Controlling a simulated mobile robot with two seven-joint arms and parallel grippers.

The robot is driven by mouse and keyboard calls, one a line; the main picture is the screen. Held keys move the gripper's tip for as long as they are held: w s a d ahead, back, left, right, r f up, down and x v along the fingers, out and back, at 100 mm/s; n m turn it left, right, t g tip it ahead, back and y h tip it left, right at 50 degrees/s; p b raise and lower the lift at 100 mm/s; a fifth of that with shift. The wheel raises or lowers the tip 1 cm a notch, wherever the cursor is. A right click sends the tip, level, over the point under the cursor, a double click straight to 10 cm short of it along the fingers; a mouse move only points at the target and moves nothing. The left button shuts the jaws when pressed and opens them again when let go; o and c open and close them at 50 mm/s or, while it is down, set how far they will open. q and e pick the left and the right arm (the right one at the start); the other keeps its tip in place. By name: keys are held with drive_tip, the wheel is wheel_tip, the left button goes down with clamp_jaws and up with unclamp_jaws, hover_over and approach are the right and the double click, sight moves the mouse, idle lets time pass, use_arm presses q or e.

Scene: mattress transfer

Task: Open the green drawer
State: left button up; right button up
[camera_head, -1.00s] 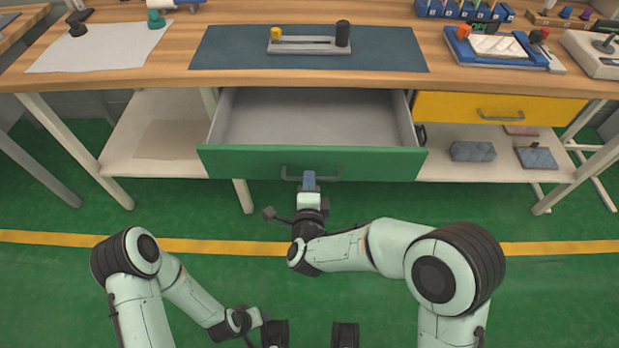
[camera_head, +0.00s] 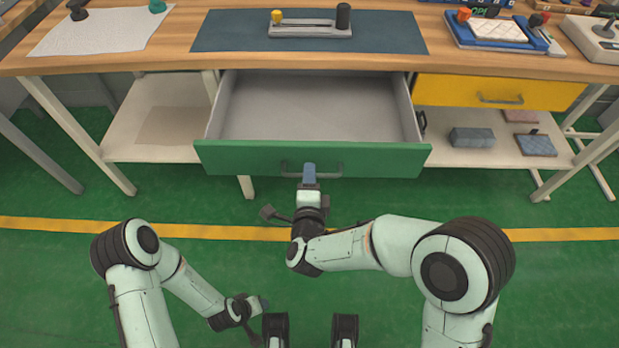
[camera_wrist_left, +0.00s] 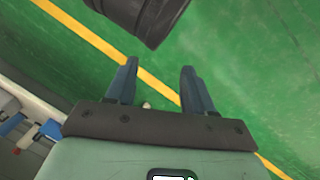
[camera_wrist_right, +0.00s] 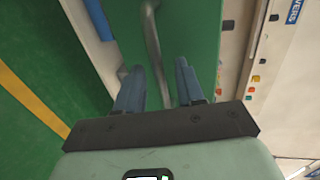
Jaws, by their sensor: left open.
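The green drawer (camera_head: 250,161) is pulled well out from under the workbench, and its grey inside looks empty. Its grey bar handle (camera_head: 337,170) is on the front; it also shows in the right wrist view (camera_wrist_right: 152,40). My left gripper (camera_wrist_left: 160,65) is open and empty over the floor, low and away from the drawer.
A yellow drawer (camera_head: 540,93) is closed to the right. The wooden bench top (camera_head: 180,58) carries a blue mat (camera_head: 225,35) and a blue tray (camera_head: 462,35). The green floor before the bench is clear.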

use_arm(q)
drive_tip(key=shift+s+d+r+g+p, duration=0.15)
drive_tip(key=shift+s+d+r+p, duration=0.2)
drive_tip(key=shift+s, duration=0.2)
drive_tip(key=shift+s+d+r+g+p, duration=0.2)
drive_tip(key=shift+s+r+p, duration=0.15)
drive_tip(key=shift+s, duration=0.2)
use_arm(e)
drive_tip(key=v, duration=1.3)
drive_tip(key=shift+s, duration=0.25)
